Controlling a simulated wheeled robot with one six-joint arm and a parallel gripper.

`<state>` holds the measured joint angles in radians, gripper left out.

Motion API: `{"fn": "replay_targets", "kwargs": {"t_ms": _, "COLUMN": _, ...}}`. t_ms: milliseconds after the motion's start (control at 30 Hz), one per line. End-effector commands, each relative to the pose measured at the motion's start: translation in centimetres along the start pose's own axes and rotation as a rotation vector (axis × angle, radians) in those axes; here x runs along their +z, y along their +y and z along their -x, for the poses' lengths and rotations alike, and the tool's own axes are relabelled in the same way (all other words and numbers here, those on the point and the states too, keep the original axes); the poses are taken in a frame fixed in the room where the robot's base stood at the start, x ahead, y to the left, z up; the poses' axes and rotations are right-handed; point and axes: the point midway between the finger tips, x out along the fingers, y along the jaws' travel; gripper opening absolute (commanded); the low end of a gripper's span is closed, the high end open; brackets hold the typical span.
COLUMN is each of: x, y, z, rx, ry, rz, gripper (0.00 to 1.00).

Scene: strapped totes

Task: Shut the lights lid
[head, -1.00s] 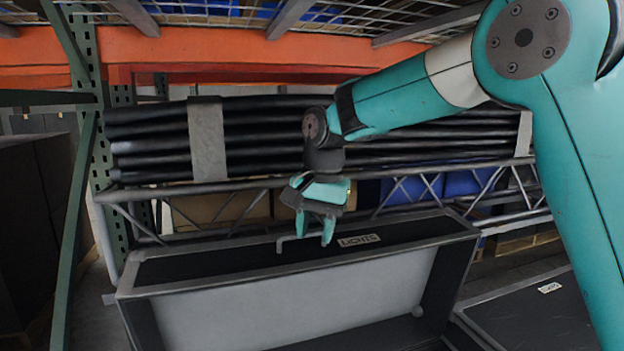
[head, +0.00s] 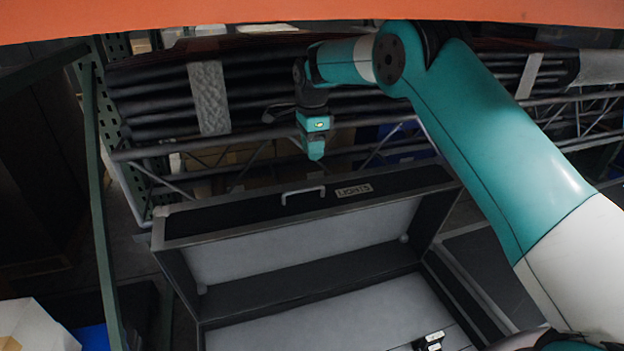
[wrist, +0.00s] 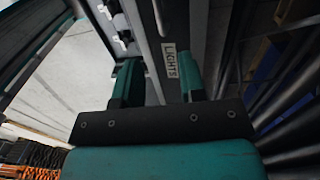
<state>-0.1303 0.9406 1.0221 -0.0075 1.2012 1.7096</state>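The lights lid (head: 400,220) stands raised and tilted on its tote (head: 370,310), its pale inside facing the head camera. Its dark edge strip carries a grey bar handle (head: 303,190) and a LIGHTS label (head: 353,190). The label (wrist: 182,66) also shows in the wrist view, past my fingers. My gripper (head: 315,152) is above and behind that edge, near the handle but apart from it in the picture. In the wrist view my gripper (wrist: 160,82) has its two fingers spread with nothing held between them.
A rack with black strapped tubes (head: 260,95) runs behind the lid, close to my gripper. An orange beam (head: 250,20) crosses the top. A green upright (head: 95,180) stands at left, and another dark tote (head: 485,255) lies at right.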

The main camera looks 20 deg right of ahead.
Motion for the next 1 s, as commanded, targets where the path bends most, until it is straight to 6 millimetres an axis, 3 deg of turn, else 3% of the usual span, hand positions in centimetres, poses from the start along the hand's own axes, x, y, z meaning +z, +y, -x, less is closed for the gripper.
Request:
{"fn": "replay_targets", "kwargs": {"t_ms": 300, "x": 0.0, "y": 0.1, "z": -6.8, "rx": 0.004, "ry": 0.000, "rz": 0.001, "gripper": 0.38}}
{"fn": "replay_targets", "kwargs": {"t_ms": 500, "x": 0.0, "y": 0.0, "z": -9.5, "rx": 0.001, "ry": 0.000, "rz": 0.001, "gripper": 0.38}}
{"fn": "replay_targets", "kwargs": {"t_ms": 900, "x": 0.0, "y": 0.0, "z": -10.4, "rx": -0.001, "ry": 0.000, "rz": 0.001, "gripper": 0.38}}
{"fn": "replay_targets", "kwargs": {"t_ms": 1000, "x": 0.0, "y": 0.0, "z": -10.4, "rx": -0.001, "ry": 0.000, "rz": 0.001, "gripper": 0.17}}
